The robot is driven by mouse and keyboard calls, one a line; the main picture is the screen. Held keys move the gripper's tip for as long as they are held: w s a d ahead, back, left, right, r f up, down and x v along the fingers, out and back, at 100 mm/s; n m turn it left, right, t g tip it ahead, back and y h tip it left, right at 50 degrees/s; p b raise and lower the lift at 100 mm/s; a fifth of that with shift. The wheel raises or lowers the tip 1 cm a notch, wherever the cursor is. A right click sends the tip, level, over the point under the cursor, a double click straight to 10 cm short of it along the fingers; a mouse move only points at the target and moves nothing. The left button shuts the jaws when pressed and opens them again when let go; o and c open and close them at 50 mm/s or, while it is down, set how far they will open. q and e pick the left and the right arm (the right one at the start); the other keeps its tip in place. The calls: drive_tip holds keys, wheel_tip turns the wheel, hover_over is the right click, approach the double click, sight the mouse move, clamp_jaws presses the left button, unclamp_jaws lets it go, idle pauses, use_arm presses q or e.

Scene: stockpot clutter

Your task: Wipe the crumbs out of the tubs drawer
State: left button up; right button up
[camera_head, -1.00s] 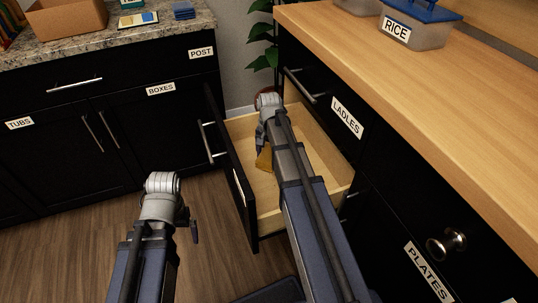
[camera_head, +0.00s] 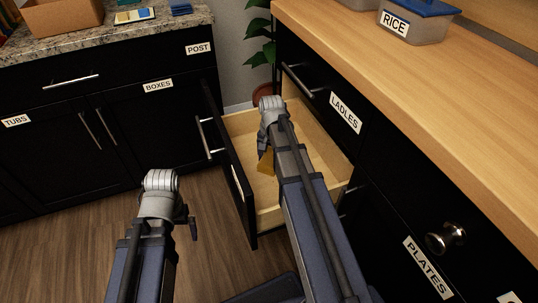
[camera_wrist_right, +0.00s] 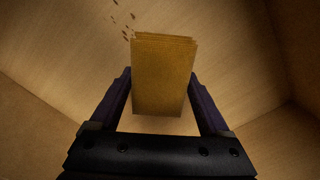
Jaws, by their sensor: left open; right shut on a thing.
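A wooden drawer (camera_head: 240,123) with a black front stands open in the right-hand cabinet. The label on its front is too edge-on to read. My right gripper (camera_wrist_right: 158,80) is inside the drawer, shut on a tan, layered, folded cloth (camera_wrist_right: 163,75). Part of the cloth also shows below the wrist in the head view (camera_head: 266,163). Several brown crumbs (camera_wrist_right: 122,22) lie on the drawer floor, just beyond the cloth's upper left in the wrist view. My left gripper (camera_head: 192,224) is open and empty over the floor, left of the drawer, mostly hidden by its wrist.
A TUBS label (camera_head: 16,121) is on the left cabinet. The wooden counter (camera_head: 400,100) holds a RICE box (camera_head: 415,25). A granite counter (camera_head: 100,40) holds a cardboard box (camera_head: 62,16). A potted plant (camera_head: 262,55) stands behind the drawer. Floor on the left is clear.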

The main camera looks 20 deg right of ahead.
drive_tip(key=shift+s+a+f, duration=0.1)
drive_tip(key=shift+s+f, duration=0.05)
drive_tip(key=shift+s, duration=1.45)
drive_tip(key=shift+s+a, duration=0.1)
drive_tip(key=shift+s, duration=1.75)
drive_tip(key=shift+s+a, duration=0.15)
drive_tip(key=shift+s, duration=1.6)
drive_tip(key=shift+w, duration=1.85)
drive_tip(key=shift+w, duration=0.1)
